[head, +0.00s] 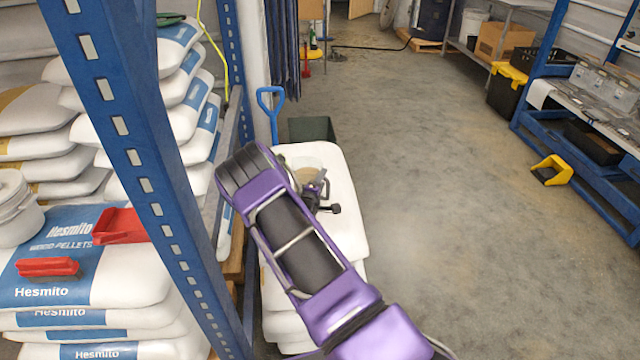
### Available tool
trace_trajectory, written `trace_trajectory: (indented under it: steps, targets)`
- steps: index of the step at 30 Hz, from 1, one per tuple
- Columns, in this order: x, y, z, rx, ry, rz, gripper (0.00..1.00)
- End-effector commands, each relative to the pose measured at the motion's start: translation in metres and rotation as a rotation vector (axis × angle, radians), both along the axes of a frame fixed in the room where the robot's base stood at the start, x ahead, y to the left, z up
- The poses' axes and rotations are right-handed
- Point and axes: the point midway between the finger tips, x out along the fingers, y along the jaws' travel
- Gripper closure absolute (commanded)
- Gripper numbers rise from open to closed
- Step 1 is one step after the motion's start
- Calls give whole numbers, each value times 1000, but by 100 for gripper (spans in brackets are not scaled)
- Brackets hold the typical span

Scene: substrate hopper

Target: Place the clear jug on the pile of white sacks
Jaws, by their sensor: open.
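The pile of white sacks (338,215) stands in the middle, beside the blue upright, with a smooth, plain white top. The clear jug (306,163) shows over the far part of the top sack, looking upright, with something beige showing in it. Its lower part is partly hidden by my arm and gripper, so I cannot tell for sure whether its base touches the sack. My gripper (322,190) is open, low over the pile and close at the near side of the jug. The fingertips are small and partly covered by my purple arm.
A blue-handled tool (271,105) and a dark green bin (312,129) stand behind the pile.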

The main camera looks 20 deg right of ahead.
Motion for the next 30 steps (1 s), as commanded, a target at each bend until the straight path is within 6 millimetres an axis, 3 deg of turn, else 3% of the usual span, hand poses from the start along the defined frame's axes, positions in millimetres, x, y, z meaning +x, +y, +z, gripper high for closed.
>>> trace_trajectory:
  steps: [5, 18, 24, 30]
  targets:
    - [-11, 9, 5, 1, 3, 0, 53]
    - [-83, 58, 21, 1, 1, 1, 53]
    - [-96, 66, 24, 0, 0, 0, 53]
    - [-98, 67, 24, 0, 0, 0, 53]
